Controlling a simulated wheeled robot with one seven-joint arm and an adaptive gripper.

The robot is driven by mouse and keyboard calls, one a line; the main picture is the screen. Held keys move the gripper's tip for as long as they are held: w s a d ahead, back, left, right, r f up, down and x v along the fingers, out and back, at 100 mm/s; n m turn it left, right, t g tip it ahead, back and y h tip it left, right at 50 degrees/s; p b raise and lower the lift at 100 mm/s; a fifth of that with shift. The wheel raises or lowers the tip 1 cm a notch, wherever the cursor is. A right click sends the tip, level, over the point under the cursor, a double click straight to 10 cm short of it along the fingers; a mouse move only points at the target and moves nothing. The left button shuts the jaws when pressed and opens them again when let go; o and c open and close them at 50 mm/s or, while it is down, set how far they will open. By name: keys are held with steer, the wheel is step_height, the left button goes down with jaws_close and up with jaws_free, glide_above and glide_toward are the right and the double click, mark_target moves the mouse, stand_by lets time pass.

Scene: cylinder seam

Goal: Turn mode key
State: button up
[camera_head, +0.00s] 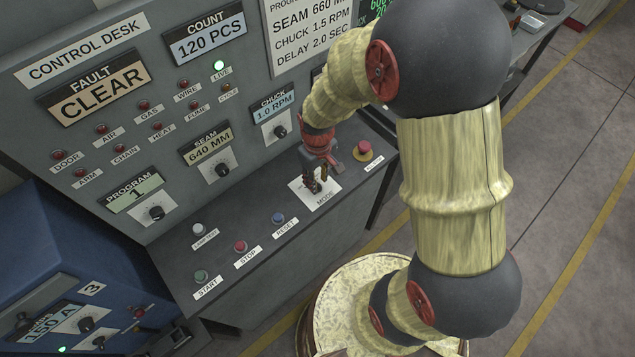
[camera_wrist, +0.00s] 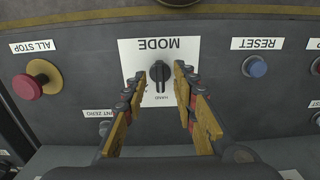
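The mode key is a small black rotary knob (camera_wrist: 160,76) on a white plate marked MODE (camera_wrist: 129,58), seen upside down in the wrist view. In the head view the MODE plate (camera_head: 327,197) lies on the sloping desk top, and the knob is hidden behind my gripper. My gripper (camera_head: 318,185) points down over the plate. In the wrist view my gripper (camera_wrist: 170,72) has its two fingers apart, one on each side of the knob. There is a gap between the fingers and the knob, and I cannot tell how high the tips are.
A red ALL STOP button (camera_wrist: 28,86) sits beside the plate; it also shows in the head view (camera_head: 363,148). On the other side is a blue RESET button (camera_wrist: 256,67). STOP (camera_head: 240,246) and START (camera_head: 201,275) buttons lie further left. The upright control panel (camera_head: 120,120) stands behind.

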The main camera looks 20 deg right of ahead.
steer(key=shift+f, duration=0.95)
steer(key=shift+c, duration=1.3)
steer(key=c, duration=0.4)
jaws_close()
